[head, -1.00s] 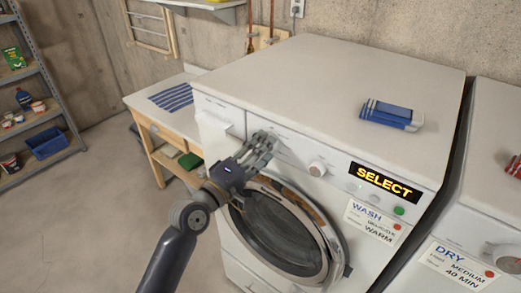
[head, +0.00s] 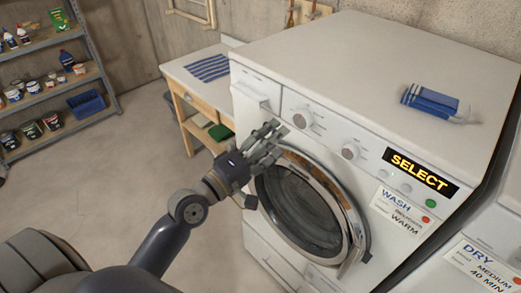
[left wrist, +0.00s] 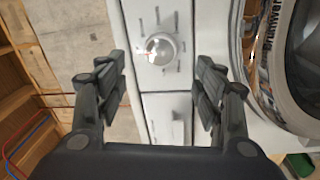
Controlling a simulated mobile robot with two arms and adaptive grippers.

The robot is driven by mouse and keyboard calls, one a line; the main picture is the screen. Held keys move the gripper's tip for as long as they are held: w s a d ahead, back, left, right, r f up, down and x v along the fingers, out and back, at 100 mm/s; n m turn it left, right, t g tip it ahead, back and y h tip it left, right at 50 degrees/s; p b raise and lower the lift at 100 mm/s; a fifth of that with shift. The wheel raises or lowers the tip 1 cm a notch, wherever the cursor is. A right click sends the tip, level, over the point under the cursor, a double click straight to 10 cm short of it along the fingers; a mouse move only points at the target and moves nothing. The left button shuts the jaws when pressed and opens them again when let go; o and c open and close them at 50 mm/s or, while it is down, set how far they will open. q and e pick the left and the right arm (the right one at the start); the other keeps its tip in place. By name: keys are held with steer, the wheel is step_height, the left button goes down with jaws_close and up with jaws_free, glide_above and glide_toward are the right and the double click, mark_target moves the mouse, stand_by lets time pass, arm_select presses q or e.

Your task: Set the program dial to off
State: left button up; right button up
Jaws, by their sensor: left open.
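The washer (head: 400,75) has two round dials on its front panel. The left dial (head: 302,119), beside the detergent drawer, shows in the left wrist view (left wrist: 160,48) as a pale knob with tick marks around it. I cannot read its setting. The other dial (head: 350,151) sits to the right, by the display (head: 420,172) reading SELECT. My left gripper (head: 268,142) is open and empty, just below and left of the left dial, apart from it. In the left wrist view the dial lies ahead between the open fingers (left wrist: 163,82). My right gripper is not in view.
The round washer door (head: 305,205) with its metal rim is close below my left gripper. A dryer (head: 490,245) stands at the right, a wooden table (head: 195,75) at the left. The floor between is clear.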

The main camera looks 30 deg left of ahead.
arm_select(q)
steer(key=shift+v, duration=2)
steer(key=s+a+f+m+g+y+b, duration=0.2)
steer(key=f+g+b, duration=0.1)
steer(key=f, duration=1.4)
steer(key=s+a+f+m+g+y+b, duration=0.1)
steer(key=s+a+f+g+b, duration=0.1)
steer(key=f, duration=1.4)
steer(key=s+a+f+m+g+y+b, duration=0.1)
steer(key=s+f+m+g+y+b, duration=0.15)
steer(key=f, duration=1.45)
steer(key=s+d+f+m+g+b, duration=0.1)
steer(key=s+f+m+g+b, duration=0.15)
steer(key=s+f, duration=0.65)
steer(key=s+f+m+g+b, duration=0.25)
steer(key=s+f, duration=0.35)
steer(key=f, duration=0.5)
steer(key=s+d+f+m+g+b, duration=0.1)
steer(key=s+f+m+g, duration=0.1)
steer(key=s+f, duration=0.3)
steer(key=s+d+f+m+g+b, duration=0.1)
steer(key=s+f, duration=0.4)
steer(key=s, duration=0.7)
steer(key=shift+s+m+g+y, duration=0.45)
steer(key=shift+m+g, duration=0.1)
steer(key=shift+g, duration=0.1)
